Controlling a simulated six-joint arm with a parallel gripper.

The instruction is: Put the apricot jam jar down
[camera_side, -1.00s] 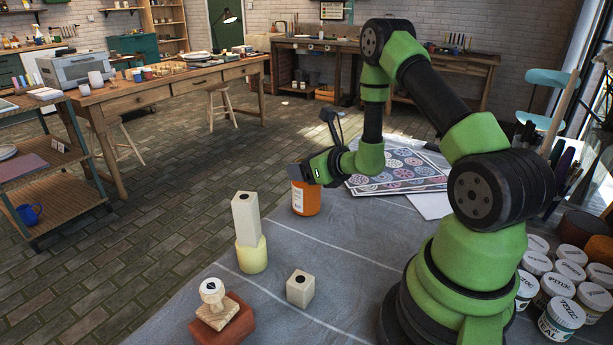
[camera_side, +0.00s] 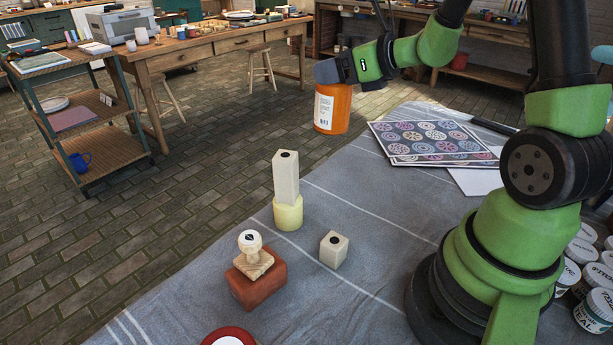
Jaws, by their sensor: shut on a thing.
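The apricot jam jar (camera_side: 334,110) is an orange jar with a white label. My gripper (camera_side: 335,75) is shut on its top end. The jar hangs upright, and its base appears to be above the grey cloth (camera_side: 350,205), near the cloth's far left edge; the exact gap is hard to judge. The gripper's fingers are partly hidden behind its own body and the jar's top.
A tall beige block (camera_side: 286,178) stands on a yellow cylinder (camera_side: 288,213). A small beige block (camera_side: 334,249) stands to its right. A wooden stamp (camera_side: 252,258) sits on a red-brown block (camera_side: 258,284). Patterned sheets (camera_side: 430,140) lie right of the jar.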

